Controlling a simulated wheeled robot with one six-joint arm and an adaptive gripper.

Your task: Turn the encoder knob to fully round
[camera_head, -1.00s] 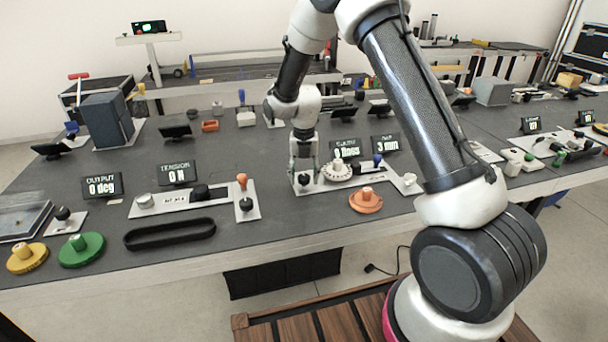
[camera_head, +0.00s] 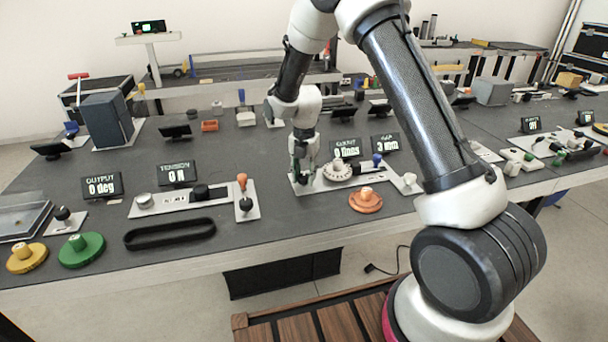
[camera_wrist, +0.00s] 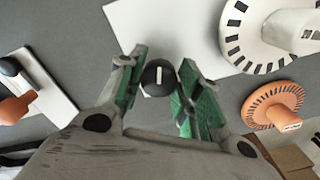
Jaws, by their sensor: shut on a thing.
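The black round knob (camera_wrist: 158,76) with a white pointer line sits at the corner of a white base plate (camera_wrist: 150,22). It lies between the green-padded fingers of my gripper (camera_wrist: 157,66), which are shut on it. The pointer line runs nearly straight up in the wrist view. In the head view my gripper (camera_head: 302,178) is low over the left end of the plate, and the fingers mostly hide the knob. The slotted white encoder disc (camera_head: 336,171) stands just right of my gripper. The display (camera_head: 346,148) behind it appears to read 0 lines.
An orange slotted disc (camera_head: 366,200) lies on the bench in front of the plate. A plate with an orange-topped lever (camera_head: 242,182) stands to the left. A black belt loop (camera_head: 170,233) lies near the front edge. A gap display (camera_head: 386,142) reads 3 mm.

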